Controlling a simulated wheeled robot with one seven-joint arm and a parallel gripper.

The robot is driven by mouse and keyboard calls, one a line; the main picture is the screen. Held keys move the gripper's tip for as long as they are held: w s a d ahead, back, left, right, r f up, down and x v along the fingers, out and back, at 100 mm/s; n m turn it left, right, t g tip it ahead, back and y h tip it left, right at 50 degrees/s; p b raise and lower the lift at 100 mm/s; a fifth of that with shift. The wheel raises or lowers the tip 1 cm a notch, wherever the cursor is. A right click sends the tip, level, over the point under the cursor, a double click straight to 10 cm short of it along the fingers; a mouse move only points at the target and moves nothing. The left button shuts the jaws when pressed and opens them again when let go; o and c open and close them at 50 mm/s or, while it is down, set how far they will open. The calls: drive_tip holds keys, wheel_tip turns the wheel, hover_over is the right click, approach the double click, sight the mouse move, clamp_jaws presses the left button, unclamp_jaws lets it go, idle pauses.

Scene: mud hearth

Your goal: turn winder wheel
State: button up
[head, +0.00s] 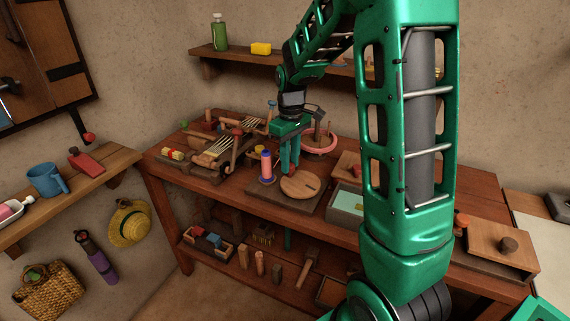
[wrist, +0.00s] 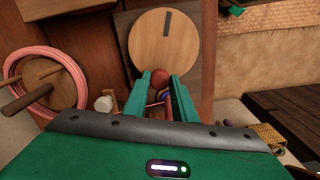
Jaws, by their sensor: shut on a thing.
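The winder wheel (head: 301,185) is a round, pale wooden disc lying flat on a dark base board on the bench. In the wrist view the wheel (wrist: 164,50) shows a dark slot near its far rim and a red-brown ball knob (wrist: 160,78) at its near edge. My gripper (head: 289,168) points down at the back edge of the wheel. In the wrist view the green fingers of my gripper (wrist: 161,92) are closed on the ball knob, one on each side. A spool with pink and blue thread (head: 266,167) stands upright just left of the wheel.
A small wooden loom (head: 225,150) stands left on the bench. A wooden holder with a pink coil (head: 319,142) stands close behind my gripper. A grey-green box (head: 346,205) sits right of the wheel. A wall shelf (head: 270,60) hangs behind the arm.

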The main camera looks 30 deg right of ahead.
sight(301, 173)
drive_tip(key=d+m, duration=0.1)
drive_tip(key=m, duration=0.1)
drive_tip(key=d+m, duration=0.1)
drive_tip(key=m, duration=0.2)
drive_tip(key=shift+d+m, duration=0.15)
drive_tip(key=shift+m, duration=0.15)
drive_tip(key=shift+s+d+m, duration=0.15)
drive_tip(key=shift+d+m, duration=0.25)
drive_tip(key=shift+m, duration=0.7)
drive_tip(key=shift+s+d+m, duration=0.15)
drive_tip(key=shift+d+m, duration=0.2)
drive_tip(key=shift+m, duration=0.75)
drive_tip(key=o, duration=1)
drive_tip(key=shift+o, duration=0.2)
wheel_tip(301, 173, up, 11)
drive_tip(key=shift+f, duration=0.1)
